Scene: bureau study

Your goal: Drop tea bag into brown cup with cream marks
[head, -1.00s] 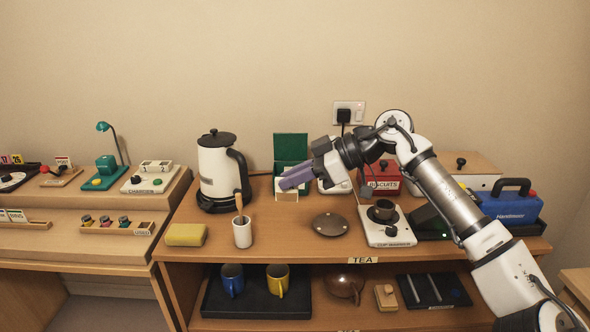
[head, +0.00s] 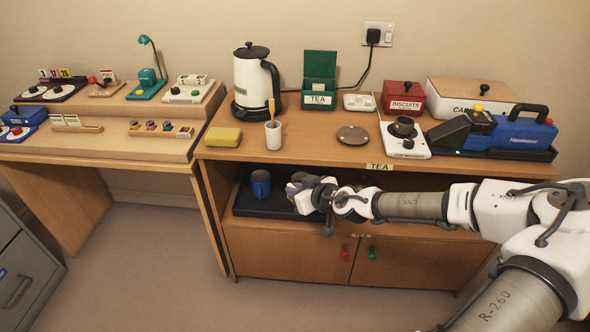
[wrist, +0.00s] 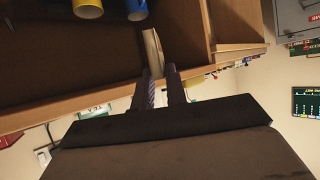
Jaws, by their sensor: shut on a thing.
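My gripper (head: 296,188) is at the lower shelf opening, just right of the blue cup (head: 260,184). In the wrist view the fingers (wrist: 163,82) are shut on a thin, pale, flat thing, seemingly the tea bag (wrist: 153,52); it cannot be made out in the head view. In the wrist view the blue cup (wrist: 88,8) and a yellow cup (wrist: 136,9) show near the top edge.
A black tray (head: 243,207) holds the cups on the shelf under the cabinet top. My arm hides the right of the shelf.

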